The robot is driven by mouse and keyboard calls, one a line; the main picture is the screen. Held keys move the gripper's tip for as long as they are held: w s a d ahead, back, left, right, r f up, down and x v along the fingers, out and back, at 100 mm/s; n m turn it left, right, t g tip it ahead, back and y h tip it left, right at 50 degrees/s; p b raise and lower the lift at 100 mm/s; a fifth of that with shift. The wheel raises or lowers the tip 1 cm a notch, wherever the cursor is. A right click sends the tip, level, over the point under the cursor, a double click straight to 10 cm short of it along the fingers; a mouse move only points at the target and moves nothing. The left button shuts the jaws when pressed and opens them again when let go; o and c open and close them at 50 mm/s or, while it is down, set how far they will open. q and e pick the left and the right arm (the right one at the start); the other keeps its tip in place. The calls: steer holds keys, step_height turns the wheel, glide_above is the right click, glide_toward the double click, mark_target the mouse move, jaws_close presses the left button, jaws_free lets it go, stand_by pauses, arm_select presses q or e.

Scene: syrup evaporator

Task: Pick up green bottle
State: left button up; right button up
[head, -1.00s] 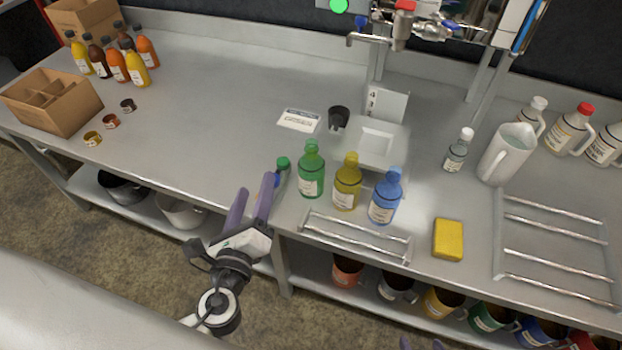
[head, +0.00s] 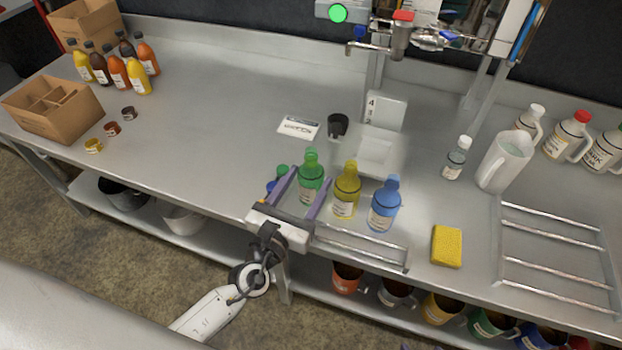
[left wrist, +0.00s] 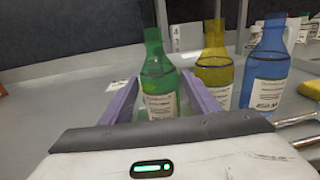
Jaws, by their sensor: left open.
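The green bottle (head: 311,180) stands upright on the steel bench, at the left end of a row with a yellow bottle (head: 346,192) and a blue bottle (head: 384,206). My left gripper (head: 304,190) is open, with its two purple fingers reaching along either side of the green bottle's lower part. In the left wrist view the green bottle (left wrist: 158,82) stands between the fingertips, and its label faces me. I cannot tell whether the fingers touch it. My right gripper is not in view.
The yellow bottle stands close to the right finger. A green cap (head: 282,170) shows just left of the left finger. A metal rack (head: 358,243) lies at the bench's front edge, with a yellow sponge (head: 447,246) to its right.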

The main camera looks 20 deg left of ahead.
arm_select(q)
steer(key=shift+w+d, duration=0.15)
steer(key=shift+w, duration=1.2)
steer(key=shift+r, duration=0.1)
steer(key=c, duration=0.9)
